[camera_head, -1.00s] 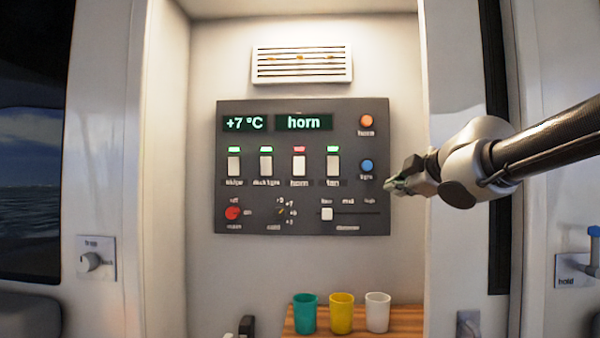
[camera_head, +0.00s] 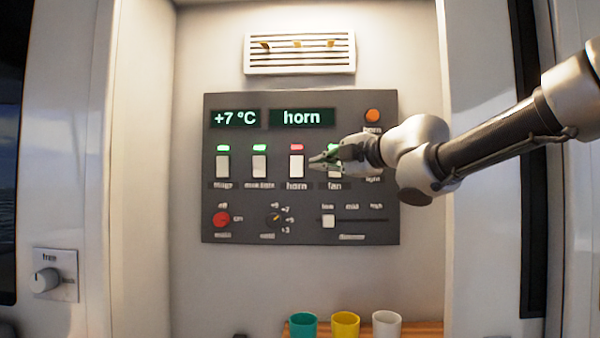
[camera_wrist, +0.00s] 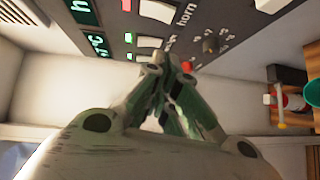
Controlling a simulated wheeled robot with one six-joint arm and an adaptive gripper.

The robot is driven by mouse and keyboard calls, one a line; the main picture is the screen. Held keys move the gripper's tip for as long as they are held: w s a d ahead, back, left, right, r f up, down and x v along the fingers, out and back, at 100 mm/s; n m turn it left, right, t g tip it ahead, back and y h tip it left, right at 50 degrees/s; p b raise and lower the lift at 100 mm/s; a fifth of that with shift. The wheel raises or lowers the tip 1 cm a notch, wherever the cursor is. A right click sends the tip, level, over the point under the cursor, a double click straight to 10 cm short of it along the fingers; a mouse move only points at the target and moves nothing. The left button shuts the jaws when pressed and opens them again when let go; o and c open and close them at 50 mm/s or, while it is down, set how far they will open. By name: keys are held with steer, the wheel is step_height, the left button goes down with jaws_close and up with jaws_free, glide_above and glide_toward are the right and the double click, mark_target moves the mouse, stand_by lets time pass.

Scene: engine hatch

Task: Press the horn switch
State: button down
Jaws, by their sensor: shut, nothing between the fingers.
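The horn switch (camera_head: 297,167) is a white rocker on the dark grey panel (camera_head: 225,195), with a red light above it and "horn" below. In the wrist view the horn switch (camera_wrist: 158,11) is at the top edge beside its label. My gripper (camera_head: 315,160) is shut and empty, its tips just right of the horn switch and in front of the panel. Whether the tips touch the panel cannot be told. In the wrist view my gripper (camera_wrist: 170,66) points toward the panel. The fan switch (camera_head: 334,170) is partly hidden by my gripper.
Two more white switches (camera_head: 223,167) with green lights stand to the left. An orange button (camera_head: 372,115), a red knob (camera_head: 221,219) and a slider (camera_head: 328,221) share the panel. A display (camera_head: 301,118) reads "horn". Cups (camera_head: 345,323) stand below.

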mark_target(298, 174)
steer(key=x, duration=0.4)
steer(key=w+d+x, duration=0.1)
steer(key=x, duration=0.7)
steer(key=shift+w+d, duration=0.15)
steer(key=shift+d, duration=0.1)
steer(key=shift+w+f, duration=0.1)
steer(key=shift+w, duration=0.5)
steer(key=shift+w, duration=0.1)
steer(key=shift+w+f, duration=0.25)
steer(key=shift+w, duration=0.1)
steer(key=shift+s, duration=0.1)
